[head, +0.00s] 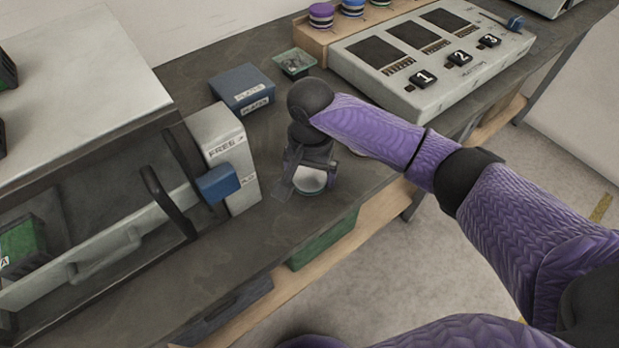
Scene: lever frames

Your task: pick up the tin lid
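My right gripper (308,180) points down over the dark bench near its front edge, with its fingers apart. A round whitish piece with a teal edge (310,183), which looks like the tin lid, shows between and below the fingers. The gripper hides part of it. I cannot tell whether the fingers touch it, or whether it lies on a tin or on the bench. My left gripper is not in view.
A grey unit with a blue lever (215,184) stands left of the gripper. A blue box (242,88) and a small green tray (294,63) lie behind. A numbered panel (430,58) is at the back right. A green bin (322,243) sits below the bench.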

